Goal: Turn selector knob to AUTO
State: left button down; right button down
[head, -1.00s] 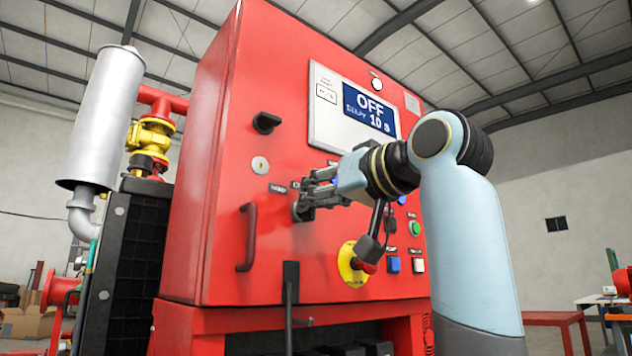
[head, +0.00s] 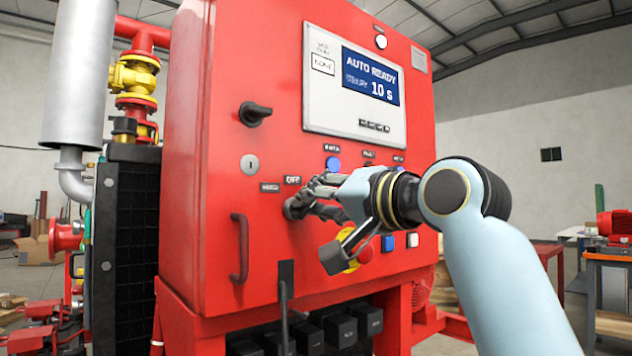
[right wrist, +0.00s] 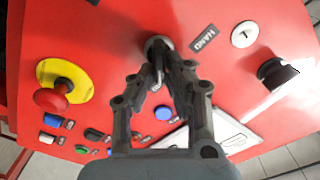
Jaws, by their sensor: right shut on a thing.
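The selector knob (head: 292,208) sits on the red panel door below the OFF label (head: 292,180) and beside another small label at its left. My right gripper (head: 308,199) is shut on the knob and hides much of it, so its pointer is hard to read. In the right wrist view the knob (right wrist: 157,45) shows at the fingertips (right wrist: 159,78), near a HAND label (right wrist: 204,38). The display (head: 370,76) reads AUTO READY and 10 s. My left gripper is not in view.
A red emergency stop (right wrist: 52,98) on a yellow plate is below right of the knob, close to my gripper in the head view. A black rotary handle (head: 255,113), a key lock (head: 249,163) and a red door handle (head: 239,247) are at the left. Coloured buttons are at the right.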

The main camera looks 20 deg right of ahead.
dwell(0.4)
jog(key=c, duration=1.4)
grip_release()
jog(key=shift+v, duration=3.75)
